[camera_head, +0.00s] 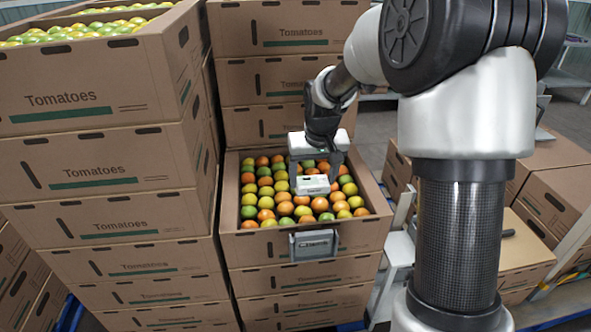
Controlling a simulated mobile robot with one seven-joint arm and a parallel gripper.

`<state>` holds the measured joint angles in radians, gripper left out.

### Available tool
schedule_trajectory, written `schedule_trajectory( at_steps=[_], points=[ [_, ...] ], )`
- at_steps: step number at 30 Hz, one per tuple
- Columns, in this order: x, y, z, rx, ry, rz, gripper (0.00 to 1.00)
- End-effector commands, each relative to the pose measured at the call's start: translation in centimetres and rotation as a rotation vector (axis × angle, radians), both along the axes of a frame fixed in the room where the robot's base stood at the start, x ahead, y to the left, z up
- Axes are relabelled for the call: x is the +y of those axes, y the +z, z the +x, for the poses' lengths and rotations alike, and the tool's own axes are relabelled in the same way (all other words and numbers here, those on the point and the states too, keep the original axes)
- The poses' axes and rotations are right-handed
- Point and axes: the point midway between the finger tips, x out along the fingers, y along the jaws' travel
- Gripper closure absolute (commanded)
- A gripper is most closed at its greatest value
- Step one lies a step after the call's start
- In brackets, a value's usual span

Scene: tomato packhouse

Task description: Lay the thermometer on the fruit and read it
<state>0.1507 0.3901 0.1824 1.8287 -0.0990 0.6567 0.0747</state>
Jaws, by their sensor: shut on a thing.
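An open cardboard crate of tomatoes (228,217) tops the middle stack. Its fruit (285,209) is green, yellow, orange and red. My gripper (314,177) points down over the right-centre of this crate. It is shut on a small white block with a dark marking, which looks like the thermometer (313,187). The block is level, at or just above the fruit; I cannot tell whether it touches. Its marking is too small to read. My gripper hides some fruit behind it.
A grey holder (314,245) hangs on the crate's front wall. A taller stack of tomato cartons (95,100) stands close on the left, and more cartons (288,75) rise behind. Other boxes (560,185) stand on the right beyond my arm.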

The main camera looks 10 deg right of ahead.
Motion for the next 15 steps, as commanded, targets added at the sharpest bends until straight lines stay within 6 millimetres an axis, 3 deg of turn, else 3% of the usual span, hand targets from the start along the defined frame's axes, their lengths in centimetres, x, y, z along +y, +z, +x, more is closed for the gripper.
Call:
schedule_trajectory(
  at_steps=[1,6,10,15],
  points=[
    [0.1,1.8,2.1,0.004,0.001,0.002,0.57],
    [0.0,2.4,7.0,0.005,-0.003,-0.006,0.57],
    [-0.1,1.8,8.6,0.004,-0.005,-0.009,0.57],
    [-0.1,-1.6,8.8,0.007,-0.004,-0.01,0.57]
  ],
)
